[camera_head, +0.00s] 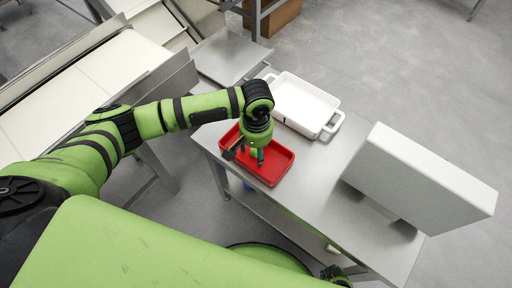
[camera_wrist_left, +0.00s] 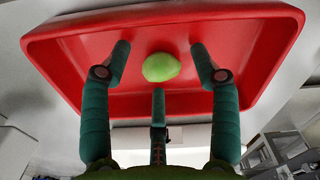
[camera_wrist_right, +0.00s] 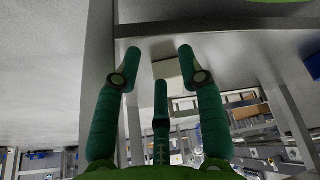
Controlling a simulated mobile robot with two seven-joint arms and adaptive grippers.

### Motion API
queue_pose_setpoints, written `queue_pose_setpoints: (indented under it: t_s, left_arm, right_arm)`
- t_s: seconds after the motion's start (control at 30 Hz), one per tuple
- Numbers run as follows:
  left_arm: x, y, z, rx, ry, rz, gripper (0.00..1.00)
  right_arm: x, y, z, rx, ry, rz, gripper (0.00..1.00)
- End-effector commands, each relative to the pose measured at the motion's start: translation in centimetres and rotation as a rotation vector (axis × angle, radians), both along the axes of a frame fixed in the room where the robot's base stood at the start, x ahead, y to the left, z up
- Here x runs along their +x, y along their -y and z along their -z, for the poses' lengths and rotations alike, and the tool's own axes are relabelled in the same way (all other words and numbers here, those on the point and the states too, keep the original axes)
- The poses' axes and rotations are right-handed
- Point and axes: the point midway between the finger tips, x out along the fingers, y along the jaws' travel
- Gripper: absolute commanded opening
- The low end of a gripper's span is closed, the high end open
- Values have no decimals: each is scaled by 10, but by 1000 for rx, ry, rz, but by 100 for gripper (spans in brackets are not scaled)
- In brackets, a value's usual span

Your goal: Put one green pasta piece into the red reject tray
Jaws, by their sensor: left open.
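The red reject tray (camera_head: 284,158) sits on the steel table. My left gripper (camera_head: 255,160) is over it, pointing down. In the left wrist view a single green pasta piece (camera_wrist_left: 161,67) shows against the red floor of the tray (camera_wrist_left: 262,60), between the spread fingers and touching none that I can see. The left gripper is open. The piece is not visible in the head view, where my gripper hides part of the tray. My right gripper (camera_wrist_right: 158,70) shows in its wrist view with fingers apart and nothing between them, beside a grey metal surface.
A white tray with handles (camera_head: 305,100) stands behind the red tray on the steel table (camera_head: 318,190). A large pale box-shaped unit (camera_head: 425,180) stands at the table's right end. A conveyor with white panels (camera_head: 60,100) is at the left.

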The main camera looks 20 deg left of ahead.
Motion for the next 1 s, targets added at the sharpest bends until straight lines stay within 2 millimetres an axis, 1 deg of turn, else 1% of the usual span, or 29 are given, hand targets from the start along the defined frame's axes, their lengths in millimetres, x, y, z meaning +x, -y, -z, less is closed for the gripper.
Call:
queue_pose_setpoints:
  t_s: [0.07,0.17,0.27,0.4,0.5,0.6,0.7,0.8,1.0]
  left_arm:
    - [0,0,-6,0,1,0,62]
    - [1,1,-20,-2,2,1,62]
    - [1,1,-42,-2,3,1,62]
    - [1,1,-73,-3,4,0,62]
    - [1,1,-92,-2,2,0,62]
    - [1,1,-107,-1,2,1,62]
    - [0,1,-117,-2,0,0,62]
    - [0,1,-121,-1,0,0,62]
    - [0,1,-122,-1,0,0,62]
  right_arm:
    - [-2,0,0,0,-2,0,40]
    - [-4,0,-3,-1,-8,0,40]
    - [-10,2,-6,-4,-23,2,40]
    - [-26,4,-6,-10,-59,4,40]
    - [-40,6,-6,-13,-88,5,40]
    - [-52,7,-5,-17,-115,7,40]
    - [-61,6,-4,-17,-129,8,40]
    - [-65,4,-4,-14,-137,9,40]
    - [-65,2,-4,-10,-137,9,40]
